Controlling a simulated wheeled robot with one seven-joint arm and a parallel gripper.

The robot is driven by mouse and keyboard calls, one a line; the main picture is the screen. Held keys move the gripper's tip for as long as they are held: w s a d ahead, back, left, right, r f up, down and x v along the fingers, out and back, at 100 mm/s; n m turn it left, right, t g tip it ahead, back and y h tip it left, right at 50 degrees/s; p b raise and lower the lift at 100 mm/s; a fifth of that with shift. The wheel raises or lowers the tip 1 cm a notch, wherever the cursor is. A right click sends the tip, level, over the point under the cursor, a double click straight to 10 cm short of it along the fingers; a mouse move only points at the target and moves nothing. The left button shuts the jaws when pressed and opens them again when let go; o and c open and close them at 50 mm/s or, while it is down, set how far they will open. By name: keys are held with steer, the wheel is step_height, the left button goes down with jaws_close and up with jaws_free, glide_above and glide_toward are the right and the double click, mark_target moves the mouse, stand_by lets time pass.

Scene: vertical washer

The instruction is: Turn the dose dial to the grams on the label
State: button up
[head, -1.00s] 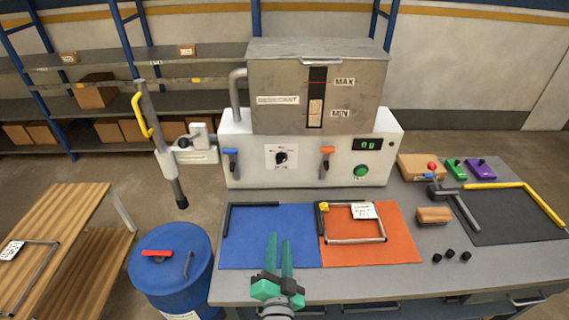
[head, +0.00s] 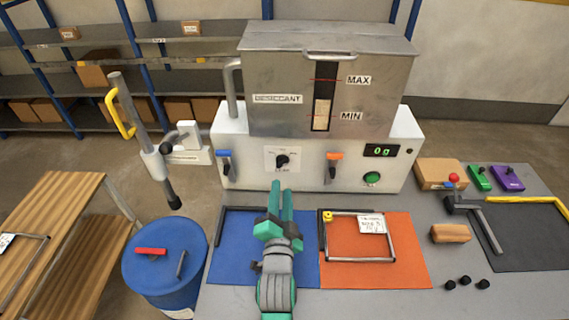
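The dose dial (head: 282,160) is a black knob on a white plate on the front of the desiccant machine (head: 310,190). The marks around it are too small to read. A white label (head: 371,223) lies on the wire frame over the orange mat; its writing is too blurred to read surely. My gripper (head: 280,195) is green, over the blue mat, its fingers pointing at the machine just below the dial. The fingers look a little apart with nothing visible between them. They appear apart from the dial.
A blue lever (head: 225,160) and an orange lever (head: 333,163) flank the dial. A green button (head: 371,178) sits under a display (head: 381,150) that seems to read 0 g. A blue barrel (head: 165,270) stands left of the bench.

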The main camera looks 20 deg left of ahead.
mark_target(283, 165)
steer(key=x, duration=0.9)
steer(key=shift+w, duration=0.2)
jaws_close()
